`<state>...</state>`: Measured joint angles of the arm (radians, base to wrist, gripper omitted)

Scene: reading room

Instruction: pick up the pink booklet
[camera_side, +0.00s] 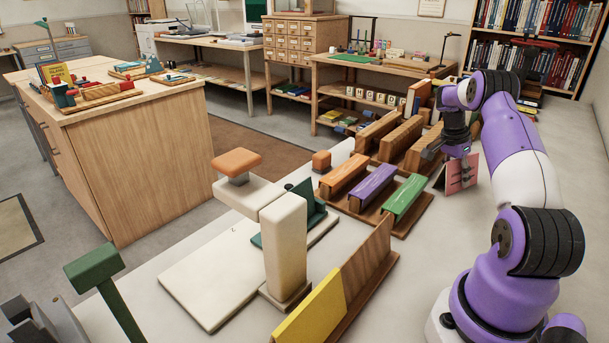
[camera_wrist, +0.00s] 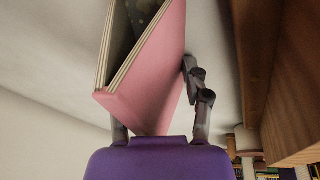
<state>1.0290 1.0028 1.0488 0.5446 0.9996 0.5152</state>
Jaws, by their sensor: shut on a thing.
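The pink booklet (camera_side: 461,174) stands on the pale table at the right, below my gripper (camera_side: 464,166). Its pink cover and layered page edges fill the upper middle of the wrist view (camera_wrist: 155,85). My gripper's fingers (camera_wrist: 158,105) lie on either side of the booklet, one at its right face and one at its left, partly hidden behind it. My gripper is shut on the booklet. I cannot tell whether its lower edge touches the table.
Wooden racks with orange, purple and green blocks (camera_side: 373,187) stand left of the booklet. Brown wooden dividers (camera_side: 400,140) stand behind them. A white press-like stand (camera_side: 285,240) and a yellow panel (camera_side: 312,306) are nearer the front. Bare table lies right of the green block.

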